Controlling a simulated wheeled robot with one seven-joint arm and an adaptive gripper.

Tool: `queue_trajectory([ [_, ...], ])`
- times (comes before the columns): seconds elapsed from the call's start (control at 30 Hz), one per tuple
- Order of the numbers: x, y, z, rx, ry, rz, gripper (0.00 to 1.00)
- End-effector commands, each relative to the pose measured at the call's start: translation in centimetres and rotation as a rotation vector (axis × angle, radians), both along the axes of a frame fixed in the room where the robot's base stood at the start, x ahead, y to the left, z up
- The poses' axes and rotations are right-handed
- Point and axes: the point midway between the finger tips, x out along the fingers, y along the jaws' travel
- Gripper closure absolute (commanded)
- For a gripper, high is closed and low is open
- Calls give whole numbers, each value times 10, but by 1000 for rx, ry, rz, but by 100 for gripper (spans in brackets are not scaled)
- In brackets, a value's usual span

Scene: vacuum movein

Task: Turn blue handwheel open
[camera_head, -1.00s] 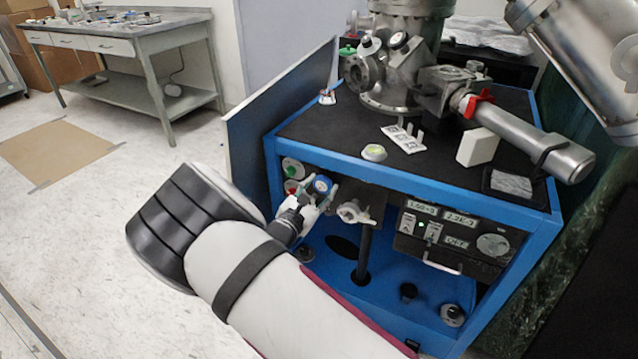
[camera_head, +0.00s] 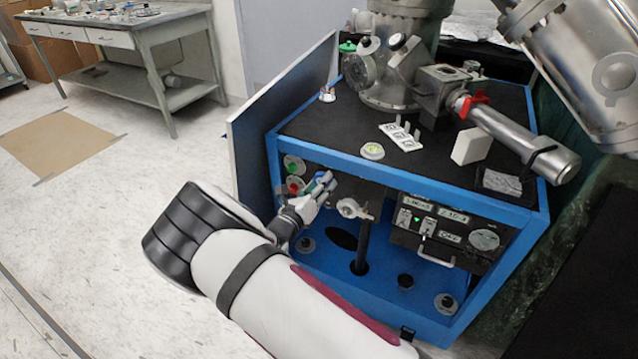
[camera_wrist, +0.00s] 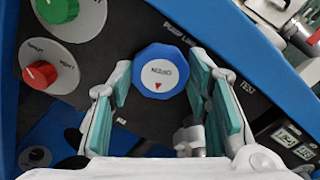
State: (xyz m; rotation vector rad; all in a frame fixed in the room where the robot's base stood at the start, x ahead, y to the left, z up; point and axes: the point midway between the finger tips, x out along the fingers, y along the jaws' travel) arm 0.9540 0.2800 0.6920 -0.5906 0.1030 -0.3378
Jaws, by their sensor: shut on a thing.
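The blue handwheel (camera_wrist: 159,71) has a white centre with the word OPEN, upside down in the wrist view, and a red triangle. It sits on the dark front panel of the blue cart (camera_head: 300,138). My gripper (camera_wrist: 160,84) is shut on the handwheel, with a teal-padded finger on either side of its rim. In the head view my gripper (camera_head: 319,188) is at the panel's left part, and its fingers hide much of the handwheel.
A green knob (camera_wrist: 57,10) and a red knob (camera_wrist: 40,74) sit left of the handwheel. In the head view a pale valve handle (camera_head: 352,209) and a gauge controller box (camera_head: 445,232) stand to the right. A side panel (camera_head: 285,125) stands open at the cart's left.

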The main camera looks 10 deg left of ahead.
Motion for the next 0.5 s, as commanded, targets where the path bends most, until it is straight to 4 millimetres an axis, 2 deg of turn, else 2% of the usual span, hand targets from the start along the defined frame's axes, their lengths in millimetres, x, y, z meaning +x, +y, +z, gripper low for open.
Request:
queue_trajectory([
  [0.5,-2,1,-3,-459,173,3,84],
])
